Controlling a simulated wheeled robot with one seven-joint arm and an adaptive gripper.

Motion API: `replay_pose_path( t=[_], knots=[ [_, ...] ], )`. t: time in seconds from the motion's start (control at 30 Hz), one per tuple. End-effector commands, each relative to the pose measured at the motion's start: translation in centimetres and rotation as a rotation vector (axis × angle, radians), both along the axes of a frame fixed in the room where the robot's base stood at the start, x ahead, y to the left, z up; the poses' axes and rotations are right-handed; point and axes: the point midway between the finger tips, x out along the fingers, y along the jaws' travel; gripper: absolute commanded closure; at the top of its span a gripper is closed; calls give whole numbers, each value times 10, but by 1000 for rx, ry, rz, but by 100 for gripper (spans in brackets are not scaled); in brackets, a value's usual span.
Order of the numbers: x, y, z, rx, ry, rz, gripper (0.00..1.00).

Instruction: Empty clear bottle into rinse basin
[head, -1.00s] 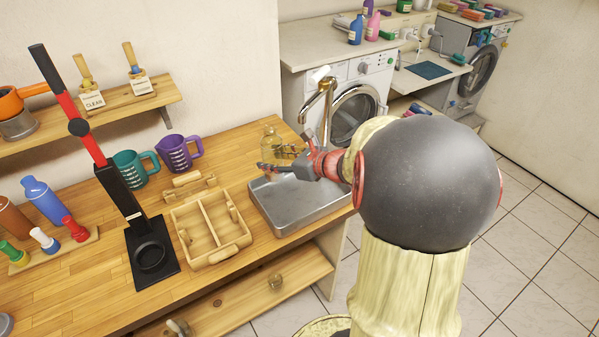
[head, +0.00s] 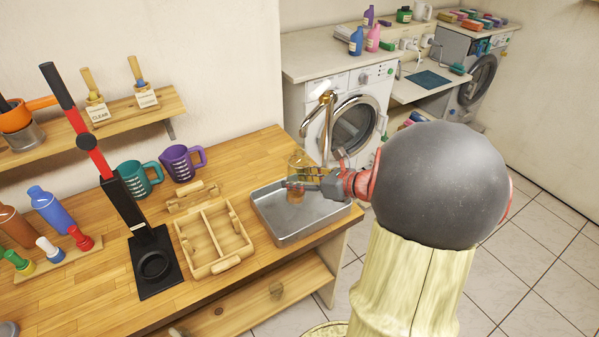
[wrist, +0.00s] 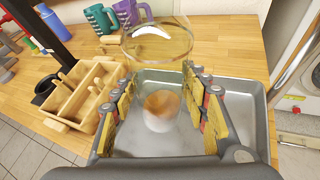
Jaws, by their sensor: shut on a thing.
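The clear bottle (head: 297,162) is see-through, with an amber-brown patch low down (head: 296,195). It looks roughly upright above the back part of the rinse basin, a shallow grey metal tray (head: 268,212). My gripper (head: 292,182) is shut on the bottle, with its fingers on either side. In the wrist view, the bottle's round clear end (wrist: 157,42) shows between and beyond the yellow-padded fingers of my gripper (wrist: 158,82), with the basin (wrist: 240,92) below. The fingers partly hide the bottle, and its exact tilt is hard to tell.
A curved tap (head: 327,110) stands close behind the basin. A wooden divided tray (head: 180,235) lies to its left, with purple (head: 180,163) and teal (head: 133,180) jugs behind. A tall black and red press (head: 120,195) stands further left. Bare counter lies behind the basin.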

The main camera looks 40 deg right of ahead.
Motion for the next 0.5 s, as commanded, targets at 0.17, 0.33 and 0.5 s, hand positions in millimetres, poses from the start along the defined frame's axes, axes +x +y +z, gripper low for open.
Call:
replay_pose_path(
  t=[0.17, 0.33, 0.5],
  knots=[
    [0, 0, 0, 2, -1, -1, 91],
    [-1, 2, 1, 23, 7, 0, 91],
    [-2, 5, 2, 54, 16, 1, 91]
  ],
)
